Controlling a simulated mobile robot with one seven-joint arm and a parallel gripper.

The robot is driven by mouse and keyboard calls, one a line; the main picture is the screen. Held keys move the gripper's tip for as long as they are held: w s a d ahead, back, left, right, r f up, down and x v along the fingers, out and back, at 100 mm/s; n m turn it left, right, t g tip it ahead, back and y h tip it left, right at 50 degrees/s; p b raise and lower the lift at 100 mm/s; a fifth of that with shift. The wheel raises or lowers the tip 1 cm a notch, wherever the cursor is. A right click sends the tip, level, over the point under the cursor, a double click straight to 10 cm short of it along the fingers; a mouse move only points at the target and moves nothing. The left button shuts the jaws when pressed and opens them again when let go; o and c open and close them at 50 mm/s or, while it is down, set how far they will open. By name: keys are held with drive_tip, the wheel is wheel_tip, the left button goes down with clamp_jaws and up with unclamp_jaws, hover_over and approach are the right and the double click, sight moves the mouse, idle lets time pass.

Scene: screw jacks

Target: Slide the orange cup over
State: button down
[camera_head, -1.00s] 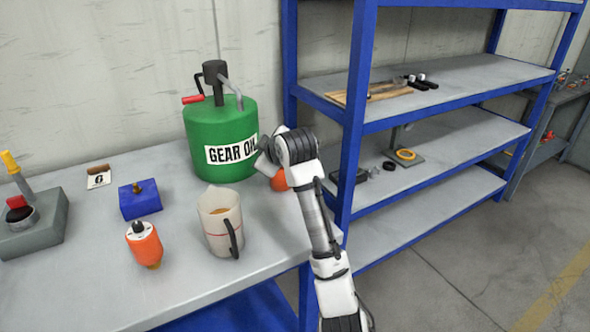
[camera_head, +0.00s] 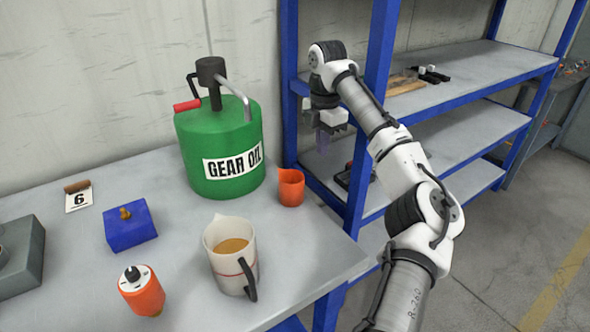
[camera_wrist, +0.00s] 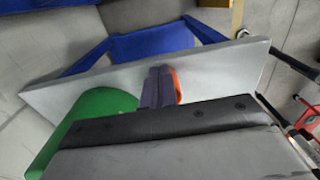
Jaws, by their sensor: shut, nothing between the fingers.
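The orange cup (camera_head: 291,187) stands upright on the grey bench, just right of the green gear oil drum (camera_head: 222,150) and near the bench's right end. My gripper (camera_head: 323,142) is raised beside the blue shelf post, up and to the right of the cup and apart from it in the head view. Its fingers point down and are shut with nothing between them. In the wrist view the shut fingers (camera_wrist: 158,88) cover most of the cup, and only its orange edge (camera_wrist: 177,86) shows beside them. The green drum (camera_wrist: 95,118) is at the left there.
A measuring jug (camera_head: 231,256) with brown liquid stands in front of the drum. An orange-and-white device (camera_head: 142,290), a blue block (camera_head: 130,224) and a number 6 card (camera_head: 78,197) are to the left. Blue-framed shelves (camera_head: 455,88) stand close on the right.

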sight(284, 189)
drive_tip(key=a+f+p, duration=0.1)
drive_tip(key=f, duration=0.2)
drive_tip(key=s+a+f+p, duration=0.1)
drive_tip(key=f, duration=0.2)
drive_tip(key=s+a+f+p, duration=0.1)
drive_tip(key=f, duration=0.2)
drive_tip(key=shift+a+f, duration=0.2)
drive_tip(key=shift+f, duration=0.2)
drive_tip(key=s+a, duration=0.1)
drive_tip(key=a, duration=0.1)
drive_tip(key=s+a+p, duration=0.1)
drive_tip(key=s+a, duration=0.2)
drive_tip(key=shift+a+p, duration=0.3)
drive_tip(key=shift+p, duration=0.05)
